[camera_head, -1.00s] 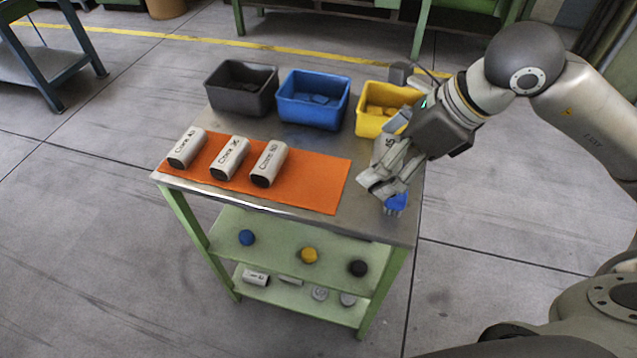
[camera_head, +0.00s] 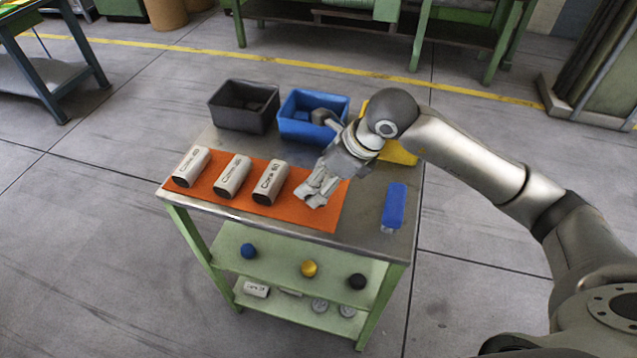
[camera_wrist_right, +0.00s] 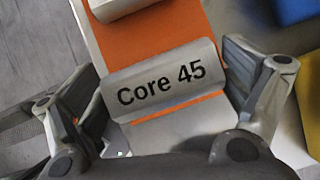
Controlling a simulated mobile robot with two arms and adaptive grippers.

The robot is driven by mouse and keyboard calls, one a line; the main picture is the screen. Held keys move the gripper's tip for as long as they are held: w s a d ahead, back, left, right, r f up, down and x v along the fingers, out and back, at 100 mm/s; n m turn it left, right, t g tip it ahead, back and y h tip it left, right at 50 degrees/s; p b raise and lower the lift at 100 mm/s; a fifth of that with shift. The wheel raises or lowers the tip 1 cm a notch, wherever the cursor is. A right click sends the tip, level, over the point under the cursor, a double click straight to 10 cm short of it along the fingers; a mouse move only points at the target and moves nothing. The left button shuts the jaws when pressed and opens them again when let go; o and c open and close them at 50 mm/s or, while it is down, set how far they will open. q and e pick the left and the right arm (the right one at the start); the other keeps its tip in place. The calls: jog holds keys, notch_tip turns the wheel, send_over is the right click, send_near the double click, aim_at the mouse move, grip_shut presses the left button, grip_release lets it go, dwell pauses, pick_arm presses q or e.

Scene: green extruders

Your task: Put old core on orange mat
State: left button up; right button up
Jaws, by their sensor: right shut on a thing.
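The grey core marked Core 45 (camera_wrist_right: 160,82) sits between the two fingers of my right gripper in the right wrist view. My right gripper (camera_head: 314,195) is shut on it, above the right end of the orange mat (camera_head: 305,217). In the head view the gripper mostly hides this core. Whether it touches the mat cannot be told. Three other cores lie in a row on the mat: a left one (camera_head: 191,166), a middle one (camera_head: 232,175) and a right one (camera_head: 271,183), just left of the gripper. My left gripper is not in view.
A grey bin (camera_head: 244,107), a blue bin (camera_head: 312,120) and a partly hidden yellow bin (camera_head: 400,152) stand behind the mat. A blue-handled part (camera_head: 394,207) lies on the bare metal top to the right. Small balls and other parts sit on the cart's lower shelves.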

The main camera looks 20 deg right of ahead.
aim_at(319, 186)
jog(key=shift+w+a+f, duration=0.2)
jog(key=shift+f, duration=0.1)
jog(key=shift+w+f+p, duration=0.15)
jog(key=shift+f+p, duration=0.4)
jog(key=shift+f, duration=1.1)
jog(key=shift+f, duration=0.1)
jog(key=o, duration=0.9)
jog(key=shift+f, duration=0.1)
jog(key=shift+o, duration=0.2)
jog(key=shift+r, duration=0.3)
jog(key=b+v, duration=0.1)
jog(key=v, duration=1)
jog(key=shift+s+r, duration=0.25)
jog(key=shift+d, duration=0.1)
